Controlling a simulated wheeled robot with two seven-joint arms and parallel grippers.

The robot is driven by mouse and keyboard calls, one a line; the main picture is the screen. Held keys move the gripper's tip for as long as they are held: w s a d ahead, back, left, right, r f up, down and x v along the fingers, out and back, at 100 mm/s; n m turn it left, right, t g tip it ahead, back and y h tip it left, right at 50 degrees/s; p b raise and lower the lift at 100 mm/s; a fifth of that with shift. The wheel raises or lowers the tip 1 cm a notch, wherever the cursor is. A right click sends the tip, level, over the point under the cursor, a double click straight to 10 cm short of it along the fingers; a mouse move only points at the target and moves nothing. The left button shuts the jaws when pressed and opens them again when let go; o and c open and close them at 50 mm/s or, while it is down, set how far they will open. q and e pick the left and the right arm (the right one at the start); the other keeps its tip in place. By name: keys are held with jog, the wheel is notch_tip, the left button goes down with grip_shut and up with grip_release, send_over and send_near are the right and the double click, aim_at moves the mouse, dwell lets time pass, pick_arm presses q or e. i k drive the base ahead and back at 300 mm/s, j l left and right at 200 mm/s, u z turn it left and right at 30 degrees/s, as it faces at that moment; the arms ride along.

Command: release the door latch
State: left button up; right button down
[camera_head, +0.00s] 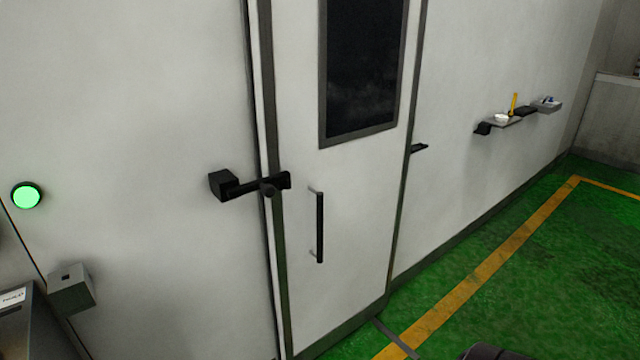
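A black door latch (245,188) sits at mid height on the left edge of the white door (350,210). Its block is on the wall left of the frame, and its bar lies about level across the frame onto the door's edge. A dark vertical pull handle (320,228) is on the door, right of and below the latch. The door appears closed. Neither gripper shows in the view, and nothing touches the latch.
A lit green button (26,195) and a grey box (71,289) are on the wall at left. Small shelves (503,123) with items stick out right of the door. The green floor (540,270) with yellow lines looks clear. A dark rounded part shows at the bottom edge.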

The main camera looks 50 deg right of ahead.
aim_at(265, 191)
jog(key=z, duration=1.2)
